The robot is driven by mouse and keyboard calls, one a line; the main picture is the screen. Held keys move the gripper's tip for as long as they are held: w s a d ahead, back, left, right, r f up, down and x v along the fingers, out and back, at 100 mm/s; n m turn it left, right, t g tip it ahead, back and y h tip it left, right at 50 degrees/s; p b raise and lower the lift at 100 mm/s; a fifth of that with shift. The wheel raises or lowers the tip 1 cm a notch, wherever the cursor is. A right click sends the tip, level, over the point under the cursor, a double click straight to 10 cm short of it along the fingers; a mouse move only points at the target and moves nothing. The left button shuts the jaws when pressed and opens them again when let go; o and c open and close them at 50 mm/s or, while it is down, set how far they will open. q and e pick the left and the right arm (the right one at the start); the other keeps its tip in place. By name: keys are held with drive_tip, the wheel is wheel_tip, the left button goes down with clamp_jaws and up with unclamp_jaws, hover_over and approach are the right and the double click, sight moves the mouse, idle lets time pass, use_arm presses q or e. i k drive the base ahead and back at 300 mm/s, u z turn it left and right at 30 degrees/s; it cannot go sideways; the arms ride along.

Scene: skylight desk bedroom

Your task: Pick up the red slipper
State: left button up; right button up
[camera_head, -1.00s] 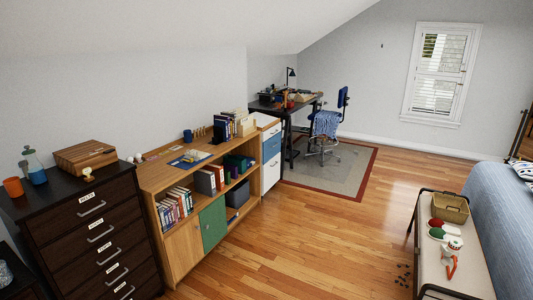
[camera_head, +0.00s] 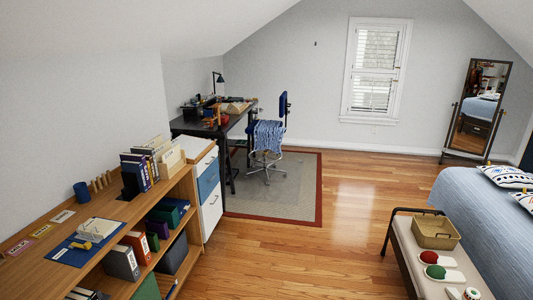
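The red slipper (camera_head: 429,257) lies on the bench (camera_head: 404,232) at the lower right, its rounded red part at the left and a pale part at its right. A green slipper (camera_head: 436,271) of like shape lies just in front of it. Both look small at this distance. Neither of my grippers is in view.
A tan basket (camera_head: 436,234) stands on the bench behind the slippers. The bed (camera_head: 475,220) is right of the bench. A wooden shelf unit (camera_head: 38,267) fills the lower left. Wood floor (camera_head: 290,262) between them is clear. A rug (camera_head: 300,200) lies by the desk.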

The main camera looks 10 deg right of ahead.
sight(431, 258)
drive_tip(key=z, duration=0.45)
drive_tip(key=i, duration=1.95)
drive_tip(key=z, duration=1.25)
drive_tip(key=i, duration=2.05)
drive_tip(key=z, duration=0.5)
